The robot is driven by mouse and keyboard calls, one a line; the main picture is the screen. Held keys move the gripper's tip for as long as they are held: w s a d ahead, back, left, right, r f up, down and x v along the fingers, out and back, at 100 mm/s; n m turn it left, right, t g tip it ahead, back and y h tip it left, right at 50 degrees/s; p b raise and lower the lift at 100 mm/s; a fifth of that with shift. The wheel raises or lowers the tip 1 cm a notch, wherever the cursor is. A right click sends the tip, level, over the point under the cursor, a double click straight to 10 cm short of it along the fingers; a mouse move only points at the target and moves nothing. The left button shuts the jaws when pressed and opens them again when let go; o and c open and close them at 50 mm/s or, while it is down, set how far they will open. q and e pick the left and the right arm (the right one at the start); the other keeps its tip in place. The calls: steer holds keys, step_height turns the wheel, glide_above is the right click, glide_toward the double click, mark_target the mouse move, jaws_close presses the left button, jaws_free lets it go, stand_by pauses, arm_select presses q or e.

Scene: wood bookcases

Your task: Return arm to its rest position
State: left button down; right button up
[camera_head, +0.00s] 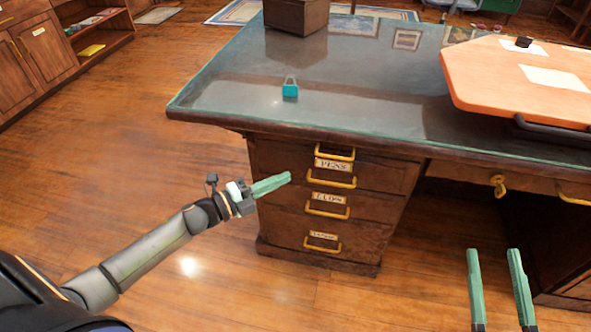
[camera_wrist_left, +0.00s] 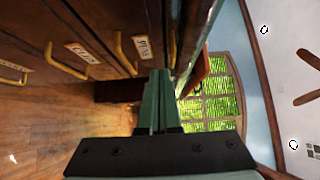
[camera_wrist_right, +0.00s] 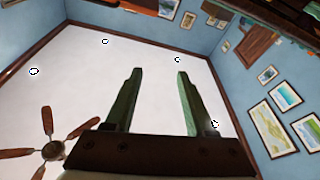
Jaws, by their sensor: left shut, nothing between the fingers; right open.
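My left gripper (camera_head: 288,178) is shut and empty, in front of the desk's drawer stack in the head view. Its green fingers also show pressed together in the left wrist view (camera_wrist_left: 160,75), with labelled drawers and yellow handles to the left. My right gripper (camera_head: 493,252) is open and empty at the lower right of the head view, in front of the desk. Its parted fingers point toward the ceiling in the right wrist view (camera_wrist_right: 159,72). My right arm is hidden below the head view's edge.
The desk (camera_head: 370,95) has a glass top holding a teal padlock (camera_head: 290,89), a wooden box (camera_head: 296,15) and an orange board (camera_head: 490,75). Drawer handles (camera_head: 327,212) stick out near my left gripper. The wood floor (camera_head: 120,140) at left is clear.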

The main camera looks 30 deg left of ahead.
arm_select(q)
steer(key=shift+v, duration=1.15)
arm_select(e)
steer(key=shift+w+f+g+h, duration=0.15)
steer(key=shift+f+g+h, duration=0.2)
steer(key=shift+f, duration=0.55)
arm_select(q)
steer(key=s+d+r+n+t+y, duration=0.35)
steer(key=s+d+r+n, duration=0.9)
steer(key=n, duration=0.65)
steer(key=s+f+n+g+y+p, duration=0.3)
steer(key=s+f+g+p, duration=0.4)
steer(key=p, duration=1.6)
steer(key=shift+s+a+g+y, duration=0.2)
steer(key=shift+a+g+y, duration=0.3)
steer(key=shift+g, duration=0.75)
arm_select(e)
steer(key=s+d+f+m+g+h, duration=0.2)
steer(key=s+f+m+g+h, duration=0.2)
steer(key=s+f+g, duration=0.3)
steer(key=s+g, duration=0.2)
steer(key=g, duration=0.1)
steer(key=shift+d+f, duration=0.2)
steer(key=shift+d, duration=0.15)
steer(key=shift+c, duration=0.2)
